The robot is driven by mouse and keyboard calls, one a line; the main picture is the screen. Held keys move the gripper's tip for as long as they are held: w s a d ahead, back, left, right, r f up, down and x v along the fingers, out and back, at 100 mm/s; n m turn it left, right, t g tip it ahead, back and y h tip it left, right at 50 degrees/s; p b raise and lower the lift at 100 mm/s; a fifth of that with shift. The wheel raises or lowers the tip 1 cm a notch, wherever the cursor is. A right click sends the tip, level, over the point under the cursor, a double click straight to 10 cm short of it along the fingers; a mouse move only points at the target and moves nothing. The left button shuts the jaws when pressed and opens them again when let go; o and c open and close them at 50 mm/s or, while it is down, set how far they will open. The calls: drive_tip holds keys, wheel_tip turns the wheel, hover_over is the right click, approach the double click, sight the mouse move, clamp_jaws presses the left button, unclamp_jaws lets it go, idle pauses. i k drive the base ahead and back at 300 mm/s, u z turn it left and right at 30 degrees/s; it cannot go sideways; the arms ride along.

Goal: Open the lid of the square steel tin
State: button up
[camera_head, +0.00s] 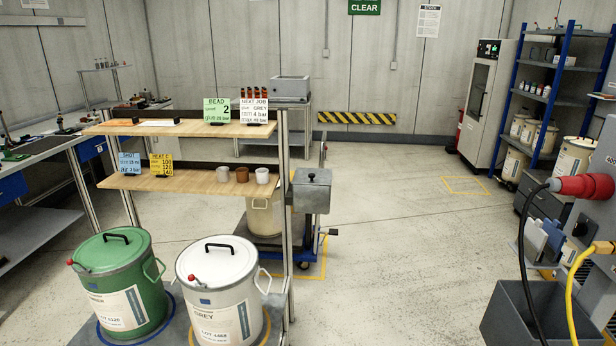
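A square grey steel tin (311,196) stands beside the right end of the shelf rack, in the middle of the view. Its flat lid (312,176) lies closed on top, with a small dark knob on it. The tin appears to be on a wheeled frame behind the rack's post; what supports it is partly hidden. The inside of the tin is hidden by the lid. My gripper is not in view.
A wooden-shelved rack (190,181) stands left, with cards and cups. A green drum (122,285) and a white drum (218,290) stand below. A grey bin (530,318) and cables are at lower right. The floor (400,240) between is clear.

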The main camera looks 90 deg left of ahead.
sight(305, 176)
drive_tip(key=u, duration=3.45)
drive_tip(key=k, duration=0.6)
drive_tip(key=z, duration=0.3)
drive_tip(key=i, duration=0.75)
drive_tip(key=z, duration=0.95)
drive_tip(key=i, duration=1.1)
drive_tip(key=u, duration=0.95)
drive_tip(key=i, duration=0.9)
drive_tip(key=u, duration=0.95)
